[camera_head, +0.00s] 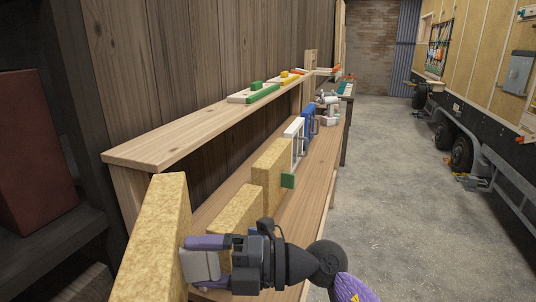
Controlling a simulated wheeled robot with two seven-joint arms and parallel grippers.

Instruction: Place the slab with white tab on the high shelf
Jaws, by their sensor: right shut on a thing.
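My right gripper (205,262) is shut on the pale tab at the side of a tall yellow-tan slab (153,245). The slab stands nearly upright at the lower left, in front of the near end of the high shelf. My left gripper is not in view.
Below, a wooden bench (318,172) holds a slab with a green tab (270,165), a shorter slab (238,208), and white and blue framed pieces. Green, white and yellow pieces (255,93) lie farther along the high shelf. Concrete floor at right is open.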

